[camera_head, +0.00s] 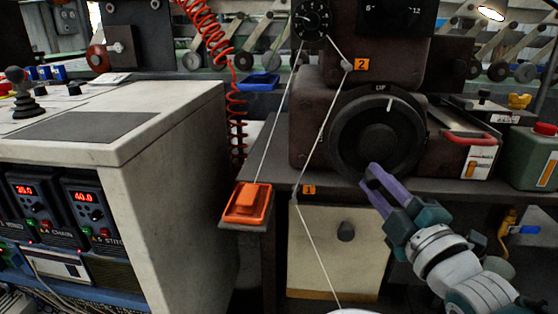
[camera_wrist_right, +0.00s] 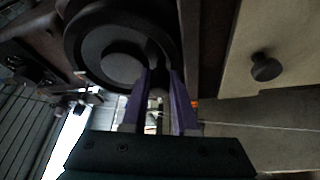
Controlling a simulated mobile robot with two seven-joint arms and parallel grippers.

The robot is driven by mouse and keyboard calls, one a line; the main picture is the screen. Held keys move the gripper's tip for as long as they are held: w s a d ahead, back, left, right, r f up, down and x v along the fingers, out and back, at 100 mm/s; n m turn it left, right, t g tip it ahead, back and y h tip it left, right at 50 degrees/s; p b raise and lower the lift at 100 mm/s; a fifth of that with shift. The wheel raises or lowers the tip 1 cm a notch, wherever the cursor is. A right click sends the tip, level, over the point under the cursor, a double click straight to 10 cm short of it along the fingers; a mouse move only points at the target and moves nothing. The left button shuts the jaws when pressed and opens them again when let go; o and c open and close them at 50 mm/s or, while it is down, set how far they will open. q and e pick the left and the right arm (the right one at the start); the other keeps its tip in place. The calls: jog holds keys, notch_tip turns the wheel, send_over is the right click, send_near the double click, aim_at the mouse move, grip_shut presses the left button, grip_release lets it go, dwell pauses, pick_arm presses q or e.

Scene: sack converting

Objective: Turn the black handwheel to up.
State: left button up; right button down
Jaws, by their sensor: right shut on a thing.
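The black handwheel (camera_head: 378,140) faces me on the front of a dark brown machine. A short white mark on its face (camera_head: 390,104) points up and slightly right, a little clockwise of the "UP" label (camera_head: 381,88) above the wheel. My right gripper (camera_head: 371,176) comes from the lower right, with its purple fingers at the wheel's lower edge. In the right wrist view its fingers (camera_wrist_right: 161,78) are shut on part of the handwheel (camera_wrist_right: 118,58) near its rim; the exact contact is partly hidden. My left gripper is not in view.
A white cord (camera_head: 318,150) runs down past the wheel's left side. A drawer with a dark knob (camera_head: 346,231) is below. A green container (camera_head: 530,158) and red handle (camera_head: 470,138) stand right.

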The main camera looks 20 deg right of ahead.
jog(key=shift+s+d+n, duration=0.1)
jog(key=shift+d+n, duration=0.1)
jog(key=shift+n, duration=0.3)
jog(key=shift+g+p, duration=0.3)
jog(key=c, duration=0.7)
grip_release()
jog(key=shift+s, duration=0.1)
jog(key=s, duration=0.3)
jog(key=s+a+p, duration=0.1)
jog(key=s, duration=0.5)
jog(key=shift+s+a+f, duration=0.3)
jog(key=shift+s+f, duration=0.05)
